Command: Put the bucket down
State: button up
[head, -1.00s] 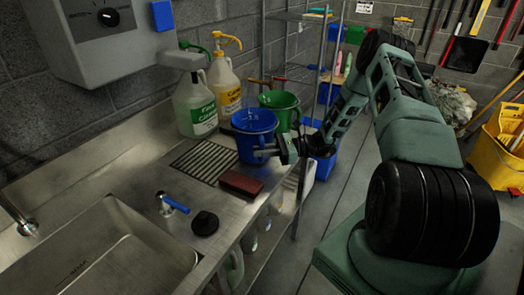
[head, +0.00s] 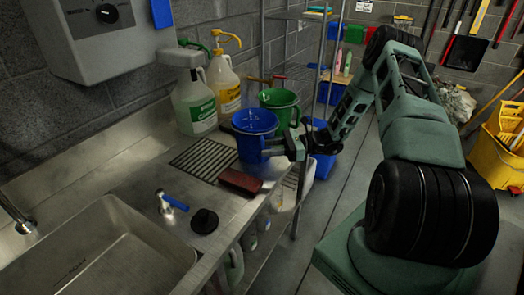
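The blue bucket (head: 252,140) is upright at the right end of the steel counter, beside the slotted drain grate (head: 204,158). My gripper (head: 284,149) is at the bucket's right side, by its handle. The fingertips are small and partly hidden against the bucket, so I cannot tell whether they are closed on it. I also cannot tell whether the bucket's base touches the counter.
A green bucket (head: 281,105) stands just behind the blue one. Two jugs with pumps, one green-labelled (head: 194,105) and one yellow (head: 227,85), stand against the wall. A red-brown block (head: 240,182) lies in front. The sink (head: 110,250) is at left.

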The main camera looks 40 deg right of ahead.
jog(key=b+v, duration=0.2)
jog(key=v, duration=0.7)
jog(key=shift+s+d, duration=0.15)
jog(key=shift+d, duration=0.15)
